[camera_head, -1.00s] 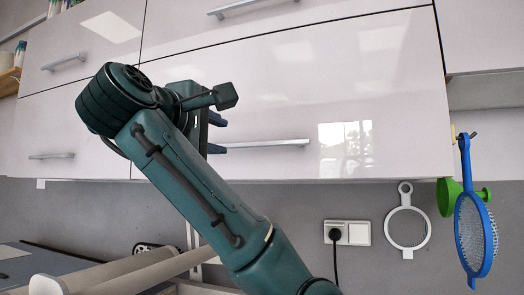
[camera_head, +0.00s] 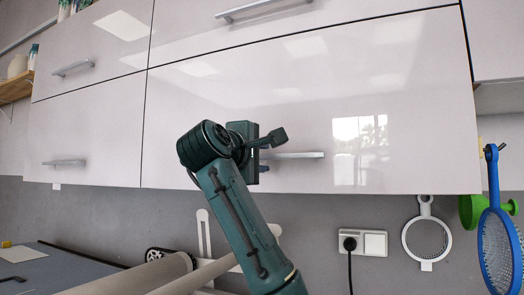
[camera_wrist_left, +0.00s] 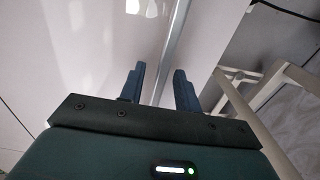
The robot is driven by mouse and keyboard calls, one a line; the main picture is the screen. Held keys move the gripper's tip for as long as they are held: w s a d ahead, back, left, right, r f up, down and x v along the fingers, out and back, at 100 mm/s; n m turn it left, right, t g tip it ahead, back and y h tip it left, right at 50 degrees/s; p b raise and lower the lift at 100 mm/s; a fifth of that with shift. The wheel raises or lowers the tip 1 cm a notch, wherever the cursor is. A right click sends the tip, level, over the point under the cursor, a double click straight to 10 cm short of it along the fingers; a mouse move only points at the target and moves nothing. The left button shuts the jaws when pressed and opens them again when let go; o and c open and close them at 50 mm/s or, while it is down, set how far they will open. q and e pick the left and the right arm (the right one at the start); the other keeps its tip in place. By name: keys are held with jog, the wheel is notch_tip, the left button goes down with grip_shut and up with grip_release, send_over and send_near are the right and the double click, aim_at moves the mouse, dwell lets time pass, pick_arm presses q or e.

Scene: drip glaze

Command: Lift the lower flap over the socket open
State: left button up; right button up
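The lower flap (camera_head: 400,130) is a glossy pale cabinet front above the socket (camera_head: 362,242). It looks shut, flush with its neighbours. Its silver bar handle (camera_head: 305,155) sits near the lower edge, and my left gripper (camera_head: 266,157) covers the handle's left end. In the left wrist view, the two blue fingers of my left gripper (camera_wrist_left: 158,70) are apart. The handle bar (camera_wrist_left: 176,35) runs between them in the picture; I cannot tell whether either finger touches it. A black plug with a cable sits in the socket. My right gripper is not in view.
An upper flap (camera_head: 340,30) with its own handle and a left cabinet front (camera_head: 85,130) adjoin. A grey roll (camera_head: 130,277) lies at lower left.

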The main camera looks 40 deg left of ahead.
pick_arm(q)
jog(key=shift+w+a, duration=0.1)
jog(key=shift+w, duration=0.35)
jog(key=shift+c, duration=0.2)
grip_shut()
